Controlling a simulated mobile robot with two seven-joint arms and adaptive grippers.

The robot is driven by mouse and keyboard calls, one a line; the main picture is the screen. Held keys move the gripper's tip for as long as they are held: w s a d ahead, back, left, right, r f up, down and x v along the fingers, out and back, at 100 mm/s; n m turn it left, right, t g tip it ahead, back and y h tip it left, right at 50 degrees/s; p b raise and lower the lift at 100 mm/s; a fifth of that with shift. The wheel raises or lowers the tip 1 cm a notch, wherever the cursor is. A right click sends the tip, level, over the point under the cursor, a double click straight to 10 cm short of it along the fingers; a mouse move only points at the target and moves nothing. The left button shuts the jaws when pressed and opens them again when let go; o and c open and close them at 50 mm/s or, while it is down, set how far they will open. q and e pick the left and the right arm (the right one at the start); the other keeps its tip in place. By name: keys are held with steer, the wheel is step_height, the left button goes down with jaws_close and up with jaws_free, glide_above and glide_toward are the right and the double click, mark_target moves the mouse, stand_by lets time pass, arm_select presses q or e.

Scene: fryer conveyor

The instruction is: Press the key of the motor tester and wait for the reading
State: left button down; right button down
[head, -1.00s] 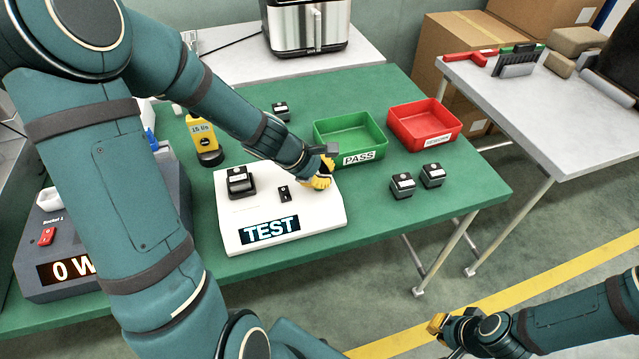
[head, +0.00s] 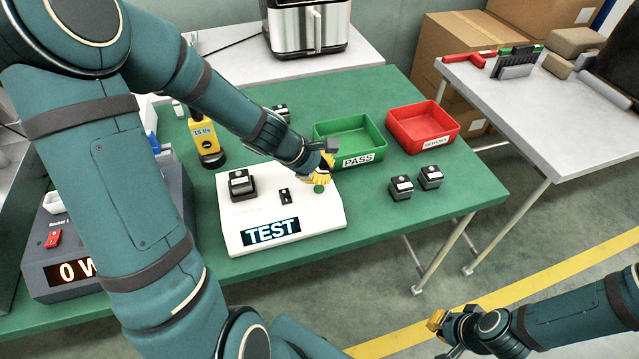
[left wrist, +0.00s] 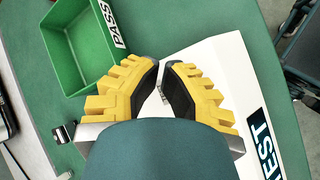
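The motor tester (head: 285,218) is a white box on the green table, and its display (head: 271,231) reads TEST. A dark motor (head: 242,185) sits on its left part, with a small black part (head: 285,196) to the right. The round green key (head: 319,188) shows at the tester's right, just below my left gripper's yellow fingers (head: 319,177). In the left wrist view the two fingertips (left wrist: 162,66) are nearly together over the white tester, with nothing held; the key is hidden there. My right gripper (head: 437,324) hangs at lower right, away from the table, its opening unclear.
The green PASS bin (head: 350,136) stands just behind the gripper, and a red bin (head: 424,126) is to its right. Two dark motors (head: 401,188) (head: 430,177) lie right of the tester. A yellow device (head: 204,140) and a grey unit (head: 62,275) are left.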

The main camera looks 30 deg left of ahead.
step_height(320, 180, up, 4)
steer(key=p, duration=0.4)
steer(key=shift+r, duration=0.25)
stand_by(0.5)
